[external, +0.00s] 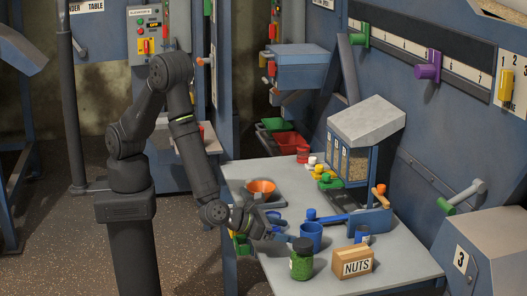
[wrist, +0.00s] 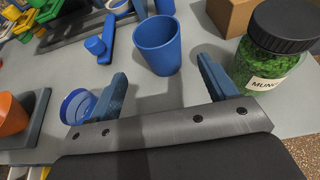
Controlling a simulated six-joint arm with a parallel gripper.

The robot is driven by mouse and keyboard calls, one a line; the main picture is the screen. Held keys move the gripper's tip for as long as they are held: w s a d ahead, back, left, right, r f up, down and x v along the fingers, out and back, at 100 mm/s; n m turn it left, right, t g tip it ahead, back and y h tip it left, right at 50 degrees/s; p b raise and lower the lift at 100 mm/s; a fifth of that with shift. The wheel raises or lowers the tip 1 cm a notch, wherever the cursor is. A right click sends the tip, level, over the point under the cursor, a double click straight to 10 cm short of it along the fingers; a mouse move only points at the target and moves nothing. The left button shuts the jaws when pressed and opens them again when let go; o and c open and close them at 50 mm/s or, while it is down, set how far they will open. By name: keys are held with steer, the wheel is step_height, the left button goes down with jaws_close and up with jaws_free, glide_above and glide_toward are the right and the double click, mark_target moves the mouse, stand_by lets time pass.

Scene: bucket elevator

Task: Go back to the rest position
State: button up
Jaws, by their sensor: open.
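My gripper (external: 281,231) is open over the front left part of the grey table (external: 335,275). In the wrist view its two blue fingers (wrist: 168,90) are spread wide with nothing between them but bare table. A blue cup (wrist: 157,45) stands upright just beyond the fingertips, apart from them. It also shows in the external view (external: 311,236). A jar of green contents with a black lid (external: 302,258) stands beside the right finger in the wrist view (wrist: 272,62). A blue lid-like dish (wrist: 77,106) lies by the left finger, partly hidden.
An orange bowl (external: 261,187) sits on a dark base at the left. A NUTS box (external: 353,262) stands front right. A hopper with a grey lid (external: 366,120) and a blue-handled tray stand behind the cup. Machine panels enclose the back and right.

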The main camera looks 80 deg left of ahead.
steer(key=x, duration=0.9)
steer(key=shift+w+r, duration=0.1)
steer(key=shift+r, duration=0.3)
steer(key=r, duration=0.2)
steer(key=s+r, duration=0.1)
steer(key=r, duration=0.1)
steer(key=shift+d, duration=0.25)
steer(key=s+d+r, duration=0.4)
steer(key=s+r, duration=0.3)
steer(key=s, duration=0.3)
step_height(320, 180, up, 7)
steer(key=a+f+n+g+y, duration=0.4)
steer(key=a+f+n+y, duration=0.1)
steer(key=a+n+y, duration=0.1)
steer(key=s+a+f+n+g+y, duration=0.1)
steer(key=a+f+n+g+y, duration=0.3)
steer(key=a, duration=0.7)
steer(key=shift+f+n+g+y, duration=0.4)
steer(key=shift+f+n+y, duration=0.4)
steer(key=shift+n+y, duration=0.8)
steer(key=shift+a+n+h, duration=0.1)
steer(key=shift+n+h, duration=0.2)
